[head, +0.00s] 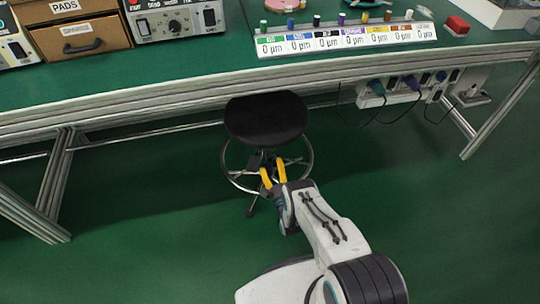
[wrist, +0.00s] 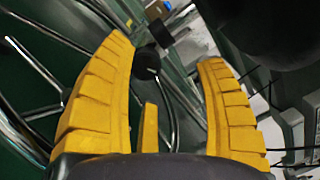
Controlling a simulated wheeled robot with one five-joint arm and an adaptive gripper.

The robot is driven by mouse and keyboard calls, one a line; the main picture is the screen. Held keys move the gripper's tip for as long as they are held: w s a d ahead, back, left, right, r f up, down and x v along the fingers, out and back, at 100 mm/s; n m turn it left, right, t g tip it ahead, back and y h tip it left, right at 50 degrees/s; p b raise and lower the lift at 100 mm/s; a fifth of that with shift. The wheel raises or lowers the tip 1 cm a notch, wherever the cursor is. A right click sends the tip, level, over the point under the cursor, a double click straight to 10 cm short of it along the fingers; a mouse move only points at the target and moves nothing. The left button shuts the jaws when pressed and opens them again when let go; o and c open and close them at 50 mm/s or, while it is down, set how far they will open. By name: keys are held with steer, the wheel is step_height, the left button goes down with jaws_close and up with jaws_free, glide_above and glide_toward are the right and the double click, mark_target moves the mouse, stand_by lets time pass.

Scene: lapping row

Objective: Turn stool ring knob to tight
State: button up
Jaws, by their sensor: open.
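The stool has a round black seat (head: 266,118) and stands in front of the bench. Its chrome foot ring (head: 311,165) circles the post below the seat. In the wrist view my gripper (wrist: 165,52) is spread, and a dark round knob (wrist: 147,60) shows between the fingers, closer to the left one. I cannot tell how far beyond the fingertips it lies, and I see no contact. No tight mark is readable. The dark seat underside (wrist: 275,25) fills the upper right.
The green bench (head: 200,62) spans the back, with its metal frame around the stool. Sockets with cables (head: 405,92) hang under the right side. The green floor right of the stool is clear.

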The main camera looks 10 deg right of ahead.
mark_target(271, 160)
steer(key=m, duration=0.1)
steer(key=f+m, duration=0.1)
steer(key=m, duration=0.3)
steer(key=shift+w+f+g, duration=0.15)
steer(key=shift+f+g, duration=0.1)
steer(key=shift+g, duration=0.05)
steer(key=m, duration=0.2)
steer(key=shift+w+f+m, duration=0.1)
steer(key=shift+f+m, duration=0.05)
steer(key=shift+m, duration=0.25)
steer(key=w+b, duration=0.2)
steer(key=w, duration=0.3)
steer(key=shift+w+f+b, duration=0.1)
steer(key=shift+w+b, duration=0.1)
steer(key=shift+b, duration=0.1)
steer(key=shift+w+b, duration=0.35)
steer(key=shift+w, duration=0.55)
steer(key=shift+c, duration=0.4)
steer(key=c, duration=1.1)
steer(key=shift+r, duration=0.2)
